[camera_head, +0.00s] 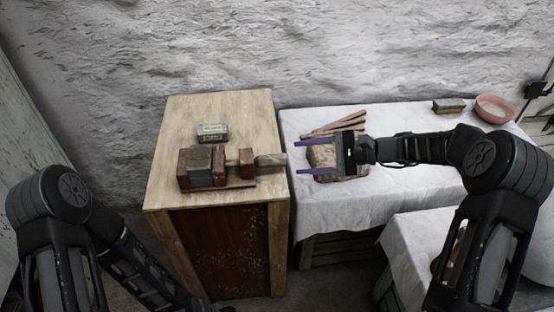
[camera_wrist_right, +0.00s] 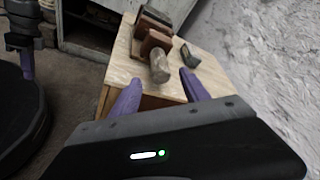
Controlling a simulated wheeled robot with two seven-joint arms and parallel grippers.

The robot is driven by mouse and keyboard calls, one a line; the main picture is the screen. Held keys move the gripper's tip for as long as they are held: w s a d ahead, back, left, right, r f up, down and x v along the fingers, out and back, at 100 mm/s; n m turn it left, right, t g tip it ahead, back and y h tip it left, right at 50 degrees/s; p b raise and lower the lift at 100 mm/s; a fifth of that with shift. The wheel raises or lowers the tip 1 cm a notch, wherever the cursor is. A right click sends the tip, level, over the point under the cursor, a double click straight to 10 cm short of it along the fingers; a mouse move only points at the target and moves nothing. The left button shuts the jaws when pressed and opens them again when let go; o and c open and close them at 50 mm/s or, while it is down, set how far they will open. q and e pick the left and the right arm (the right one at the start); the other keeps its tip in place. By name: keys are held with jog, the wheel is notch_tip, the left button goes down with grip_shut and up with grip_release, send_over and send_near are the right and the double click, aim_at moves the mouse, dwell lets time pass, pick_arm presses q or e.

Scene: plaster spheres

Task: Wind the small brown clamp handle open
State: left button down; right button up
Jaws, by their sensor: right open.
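A small clamp (camera_head: 218,166) with reddish-brown blocks stands on the wooden cabinet top and holds a grey block (camera_head: 199,165). Its brown-grey handle (camera_head: 270,160) sticks out to the right. In the right wrist view the handle (camera_wrist_right: 159,67) points towards me. My right gripper (camera_head: 298,157) is open and empty, its purple fingers pointing left at the handle's end. In the right wrist view the handle's end lines up between the fingertips (camera_wrist_right: 160,83); it looks not gripped. My left gripper (camera_wrist_right: 27,66) hangs at the left edge of that view, partly cut off.
The wooden cabinet (camera_head: 163,183) has a small labelled box (camera_head: 212,132) behind the clamp. A white-covered table (camera_head: 400,119) to the right bears wooden sticks (camera_head: 338,124), a rough block (camera_head: 325,158), a small box (camera_head: 449,105) and a pink bowl (camera_head: 496,108). The rough wall stands behind.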

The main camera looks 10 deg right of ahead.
aim_at(278, 160)
jog(key=x, duration=0.7)
jog(key=shift+w+a+f, duration=0.1)
jog(key=shift+a, duration=0.25)
grip_shut()
dwell(0.3)
